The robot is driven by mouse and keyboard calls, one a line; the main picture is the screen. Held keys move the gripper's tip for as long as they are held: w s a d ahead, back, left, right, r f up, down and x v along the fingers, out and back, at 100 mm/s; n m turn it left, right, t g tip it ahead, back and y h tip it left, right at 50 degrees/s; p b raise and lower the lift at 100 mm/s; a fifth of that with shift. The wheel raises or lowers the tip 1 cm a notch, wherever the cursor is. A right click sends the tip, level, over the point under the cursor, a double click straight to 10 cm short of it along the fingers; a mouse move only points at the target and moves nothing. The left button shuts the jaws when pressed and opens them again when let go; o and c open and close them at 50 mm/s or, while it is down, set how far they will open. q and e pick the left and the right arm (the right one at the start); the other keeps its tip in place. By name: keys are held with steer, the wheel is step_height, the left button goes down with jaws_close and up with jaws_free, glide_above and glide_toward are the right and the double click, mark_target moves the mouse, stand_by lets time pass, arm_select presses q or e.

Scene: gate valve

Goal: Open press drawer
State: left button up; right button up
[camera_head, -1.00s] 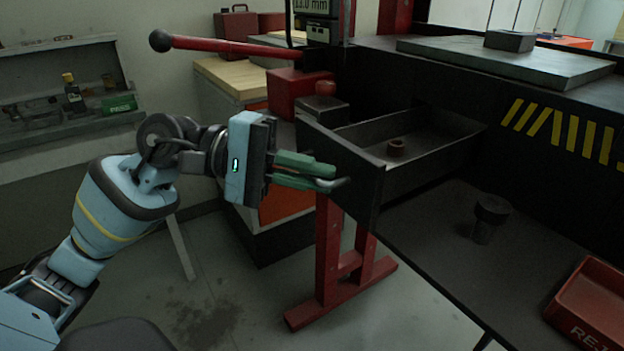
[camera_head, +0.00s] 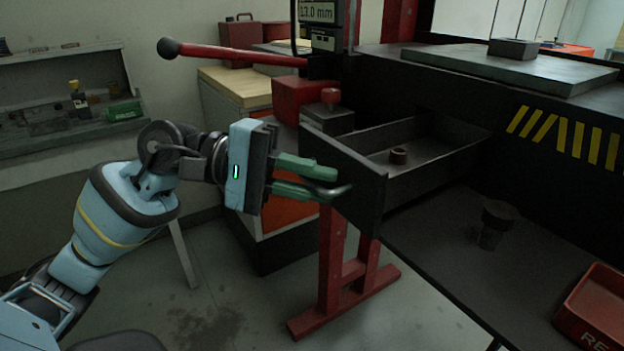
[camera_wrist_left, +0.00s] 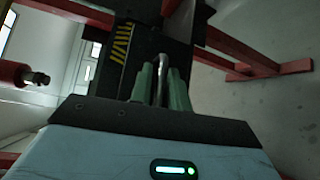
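The dark press drawer (camera_head: 425,178) is pulled out of the press, with its front panel (camera_head: 357,172) standing clear of the body. A small brown ring (camera_head: 398,155) lies inside it. A thin metal handle (camera_head: 338,190) sticks out from the panel's front. My left gripper (camera_head: 327,181) is in front of the panel, its green fingers apart at the handle. In the left wrist view the handle (camera_wrist_left: 161,82) shows between the two fingers (camera_wrist_left: 162,75), with a gap visible. My right gripper is in neither view.
A red lever (camera_head: 235,52) reaches out above the drawer. A red stand leg (camera_head: 332,255) is below the panel. A dark cylindrical part (camera_head: 495,222) stands on the lower shelf, near a red tray (camera_head: 590,305). Open floor lies at the lower left.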

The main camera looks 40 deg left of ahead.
arm_select(q)
steer(key=b+v, duration=0.1)
steer(key=v, duration=0.5)
steer(key=shift+b+v, duration=0.4)
steer(key=shift+v, duration=0.45)
